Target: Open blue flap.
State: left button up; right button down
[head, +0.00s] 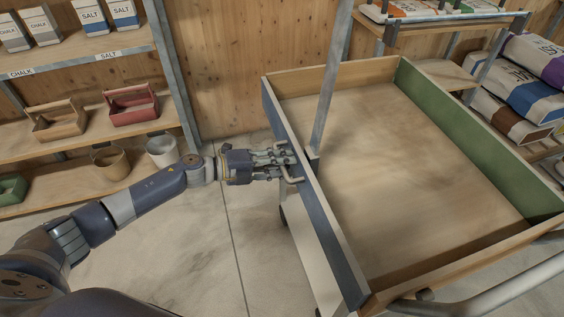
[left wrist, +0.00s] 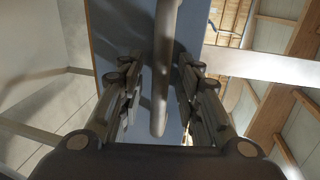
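The blue flap (head: 318,228) is the left side wall of a wooden mixing box and stands upright. A pale bar handle (head: 292,174) sits on its outer face. My left gripper (head: 284,158) reaches it from the left. In the left wrist view the handle (left wrist: 161,90) runs between the two fingers of my left gripper (left wrist: 160,95), with a gap visible on both sides. The fingers are open around it, and the blue flap (left wrist: 145,28) lies just beyond. My right gripper is not in view.
The box has a green right wall (head: 465,135) and a brown-stained, otherwise empty floor (head: 385,190). A metal post (head: 331,85) rises near the flap. Shelves with salt bags (head: 90,17), toolboxes (head: 132,104) and pots stand at left. Feed sacks (head: 530,95) lie at right.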

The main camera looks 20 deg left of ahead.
pick_arm(q)
jog(key=shift+c, duration=0.3)
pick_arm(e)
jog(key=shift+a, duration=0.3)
pick_arm(q)
grip_shut()
